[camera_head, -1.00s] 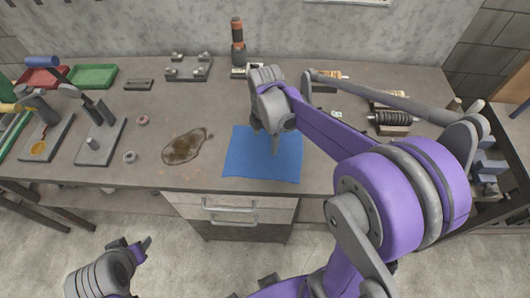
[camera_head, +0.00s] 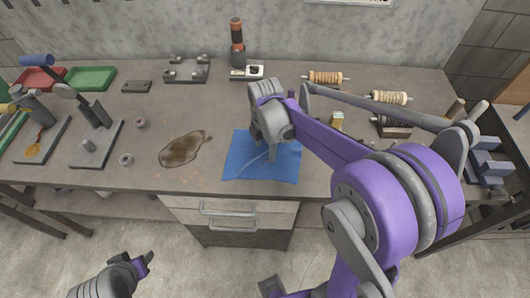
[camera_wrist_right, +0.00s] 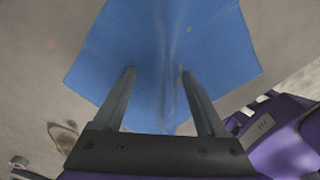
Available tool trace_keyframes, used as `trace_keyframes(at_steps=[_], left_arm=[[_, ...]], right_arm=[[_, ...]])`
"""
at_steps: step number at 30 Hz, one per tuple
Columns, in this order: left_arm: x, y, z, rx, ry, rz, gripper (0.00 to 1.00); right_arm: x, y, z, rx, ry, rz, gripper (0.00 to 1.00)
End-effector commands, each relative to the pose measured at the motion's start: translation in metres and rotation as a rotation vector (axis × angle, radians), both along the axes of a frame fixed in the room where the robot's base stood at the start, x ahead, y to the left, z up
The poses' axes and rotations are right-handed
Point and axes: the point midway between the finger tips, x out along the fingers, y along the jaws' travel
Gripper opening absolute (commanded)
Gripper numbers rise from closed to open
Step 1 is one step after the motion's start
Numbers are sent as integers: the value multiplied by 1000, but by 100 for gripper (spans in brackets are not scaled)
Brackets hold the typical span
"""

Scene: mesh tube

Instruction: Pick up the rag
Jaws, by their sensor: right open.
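My right gripper (camera_head: 270,157) points down over the rag's middle. In the right wrist view, the rag (camera_wrist_right: 215,48) spreads beneath the open fingers of my right gripper (camera_wrist_right: 158,74). A raised crease in the cloth runs between the fingers; I cannot tell whether they touch it. My left gripper (camera_head: 146,260) hangs low in front of the bench at the lower left, away from the rag; its jaw opening is unclear.
The workbench (camera_head: 220,100) has free room left of the rag. Small metal rings (camera_head: 126,159) and a stand (camera_head: 95,145) are at the left. A red-and-black cylinder (camera_head: 237,42) stands at the back.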

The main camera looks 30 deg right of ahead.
Motion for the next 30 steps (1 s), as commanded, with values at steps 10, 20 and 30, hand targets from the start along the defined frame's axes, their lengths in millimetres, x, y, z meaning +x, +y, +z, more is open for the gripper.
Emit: trace_keyframes(at_steps=[10, 20, 30], left_arm=[[0, 0, -1, 0, 0, 0, 50], [0, 0, -1, 0, 0, 0, 50], [0, 0, -1, 0, 0, 0, 50]], right_arm=[[0, 0, -1, 0, 0, 0, 38], [0, 0, -1, 0, 0, 0, 8], [0, 0, -2, 0, 0, 0, 0]])
